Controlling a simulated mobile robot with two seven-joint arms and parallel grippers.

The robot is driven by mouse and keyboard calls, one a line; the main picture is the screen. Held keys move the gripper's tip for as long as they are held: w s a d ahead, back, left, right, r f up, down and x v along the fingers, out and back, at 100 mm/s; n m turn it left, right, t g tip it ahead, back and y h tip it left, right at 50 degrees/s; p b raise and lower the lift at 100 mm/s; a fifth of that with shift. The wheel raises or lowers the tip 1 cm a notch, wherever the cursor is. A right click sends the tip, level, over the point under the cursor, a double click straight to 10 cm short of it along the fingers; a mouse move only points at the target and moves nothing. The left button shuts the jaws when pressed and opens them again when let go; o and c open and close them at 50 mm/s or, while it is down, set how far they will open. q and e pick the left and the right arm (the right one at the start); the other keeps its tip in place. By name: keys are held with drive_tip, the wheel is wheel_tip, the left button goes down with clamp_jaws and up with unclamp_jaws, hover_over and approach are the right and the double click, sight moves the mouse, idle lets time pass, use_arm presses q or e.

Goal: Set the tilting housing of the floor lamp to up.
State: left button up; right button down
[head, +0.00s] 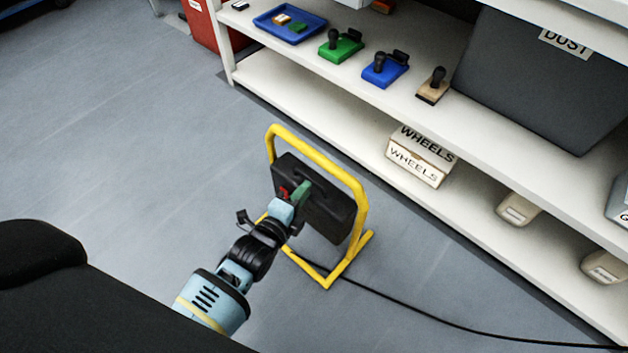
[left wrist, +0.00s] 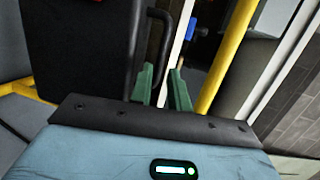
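The floor lamp stands on the floor, with a yellow tube frame (head: 352,185) and a black box-shaped tilting housing (head: 335,212) hung inside it. The housing leans at an angle in the frame. It also fills the upper left of the left wrist view (left wrist: 75,45), with a black loop handle (left wrist: 166,40) on its side. My left gripper (head: 302,192) is at the housing in the head view, covering part of it. In the left wrist view its green fingers (left wrist: 163,88) stand apart, close to the handle's lower end. I cannot tell whether they touch it. My right gripper is not in view.
A white shelf unit (head: 300,107) stands behind and right of the lamp, holding stamps, a blue tray (head: 262,24), a WHEELS box (head: 412,172) and a dark DUST bin (head: 540,85). A black cable (head: 440,321) runs right along the floor. Floor to the left is clear.

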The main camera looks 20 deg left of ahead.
sight(313, 180)
use_arm(q)
drive_tip(key=b+x, duration=0.2)
drive_tip(key=x, duration=0.2)
drive_tip(key=shift+w+f, duration=0.15)
drive_tip(key=shift+w, duration=0.1)
drive_tip(key=shift+w+d, duration=0.1)
drive_tip(key=shift+w, duration=0.2)
drive_tip(key=shift+c, duration=0.5)
clamp_jaws()
